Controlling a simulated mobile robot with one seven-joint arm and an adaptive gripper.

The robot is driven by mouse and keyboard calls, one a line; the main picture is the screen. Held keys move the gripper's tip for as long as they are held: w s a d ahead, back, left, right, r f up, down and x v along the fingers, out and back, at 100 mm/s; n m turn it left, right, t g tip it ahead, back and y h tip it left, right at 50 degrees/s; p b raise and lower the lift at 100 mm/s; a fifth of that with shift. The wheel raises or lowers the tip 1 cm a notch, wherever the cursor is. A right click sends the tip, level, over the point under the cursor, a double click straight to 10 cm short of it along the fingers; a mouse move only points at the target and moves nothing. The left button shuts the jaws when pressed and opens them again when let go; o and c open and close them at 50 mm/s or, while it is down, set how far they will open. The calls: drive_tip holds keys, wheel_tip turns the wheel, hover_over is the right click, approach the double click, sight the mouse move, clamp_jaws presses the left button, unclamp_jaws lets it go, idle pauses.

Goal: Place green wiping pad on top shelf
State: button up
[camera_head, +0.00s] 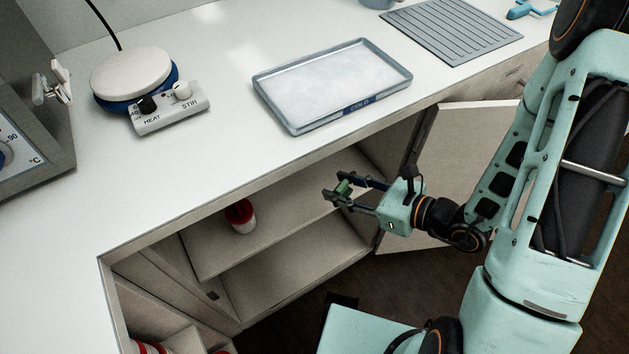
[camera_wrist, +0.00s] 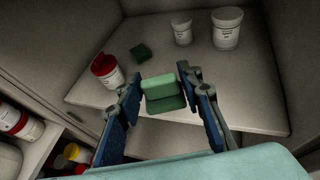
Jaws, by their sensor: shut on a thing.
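A green wiping pad (camera_wrist: 163,88) is between the fingertips of my gripper (camera_wrist: 160,80), which is shut on it. In the head view my gripper (camera_head: 345,192) is at the open cabinet front, with the small green pad (camera_head: 343,187) at its tips. The top shelf (camera_head: 290,217) is inside the cabinet under the counter; it also shows in the wrist view (camera_wrist: 205,85). The held pad appears above the shelf's front part; I cannot tell the exact gap.
A red-and-white jar (camera_wrist: 107,70) stands on the shelf at left, and two white tubs (camera_wrist: 227,28) (camera_wrist: 181,28) stand at the back. An open door (camera_head: 440,180) is right of the cabinet. A tray (camera_head: 335,85) sits on the counter above. The shelf's middle has free room.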

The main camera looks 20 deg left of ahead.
sight(323, 183)
drive_tip(key=shift+w+a+f+b, duration=0.45)
drive_tip(key=shift+w+f+b, duration=0.25)
drive_tip(key=shift+b, duration=0.45)
drive_tip(key=w+a+f+b, duration=0.1)
drive_tip(key=w+f, duration=0.1)
drive_tip(key=w+a+f+b, duration=0.1)
drive_tip(key=w+a+f, duration=0.1)
drive_tip(key=w, duration=0.1)
drive_tip(key=w+a+f+b, duration=0.2)
drive_tip(key=shift+w+a+f, duration=0.25)
drive_tip(key=shift+w+f, duration=0.15)
drive_tip(key=shift+w+a+f, duration=0.1)
drive_tip(key=shift+f, duration=0.05)
drive_tip(key=shift+w+a+f+b, duration=0.15)
drive_tip(key=shift+f+b, duration=0.2)
drive_tip(key=shift+f, duration=0.55)
drive_tip(key=shift+w+f+b, duration=0.1)
drive_tip(key=shift+f+b, duration=0.2)
drive_tip(key=shift+f, duration=0.6)
drive_tip(key=shift+f, duration=0.1)
drive_tip(key=shift+f, duration=0.15)
drive_tip(key=o, duration=0.9)
